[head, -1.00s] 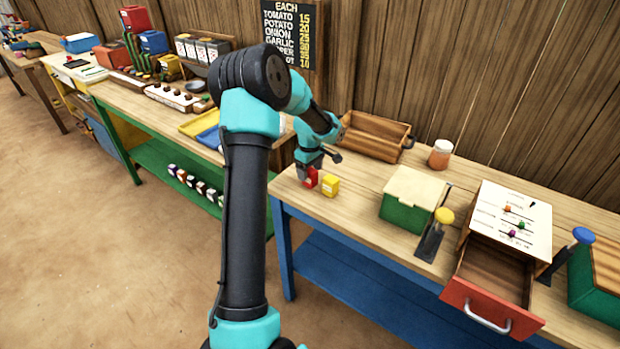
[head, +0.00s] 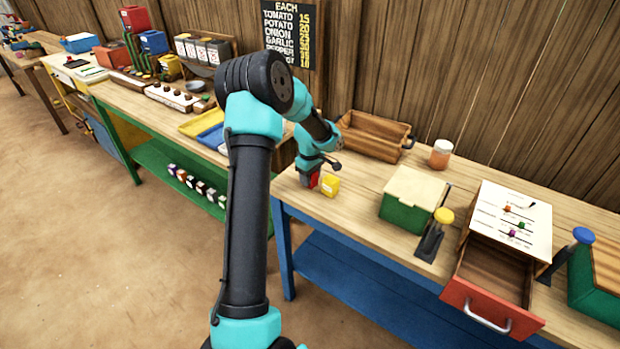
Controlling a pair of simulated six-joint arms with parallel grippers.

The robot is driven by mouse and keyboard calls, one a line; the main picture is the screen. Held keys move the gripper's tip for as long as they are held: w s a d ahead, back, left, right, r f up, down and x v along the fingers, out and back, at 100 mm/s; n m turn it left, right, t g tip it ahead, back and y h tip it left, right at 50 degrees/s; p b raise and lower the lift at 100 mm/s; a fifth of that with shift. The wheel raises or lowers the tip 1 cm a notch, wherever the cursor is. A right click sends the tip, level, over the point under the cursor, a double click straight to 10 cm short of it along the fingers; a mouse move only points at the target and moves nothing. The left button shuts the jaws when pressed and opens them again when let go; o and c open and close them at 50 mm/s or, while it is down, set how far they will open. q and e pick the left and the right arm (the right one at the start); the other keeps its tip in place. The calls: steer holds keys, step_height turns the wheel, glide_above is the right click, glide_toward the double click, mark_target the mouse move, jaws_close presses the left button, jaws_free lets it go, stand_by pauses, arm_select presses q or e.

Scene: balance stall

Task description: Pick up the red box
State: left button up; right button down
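A small red box (head: 315,181) stands on the near wooden table, close to its left end, just left of a yellow box. My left gripper (head: 309,178) is down at the red box, on its left side and over it. The gripper and arm hide much of the red box. The fingers are too small and covered to tell whether they are open or closed on it. My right gripper is not in view.
The yellow box (head: 329,186) stands close beside the red box. A wooden tray (head: 375,137), an orange jar (head: 440,154) and a green box with a pale lid (head: 408,205) stand farther right. An open red-fronted drawer (head: 490,309) juts past the table's front edge.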

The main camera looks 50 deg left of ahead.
arm_select(q)
steer(key=c, duration=0.5)
steer(key=shift+r, duration=1.8)
steer(key=s+d, duration=0.3)
steer(key=d, duration=0.1)
steer(key=s+d+r, duration=0.1)
steer(key=s+d, duration=0.2)
steer(key=d, duration=0.1)
steer(key=s+d, duration=0.4)
steer(key=shift+d+r, duration=0.2)
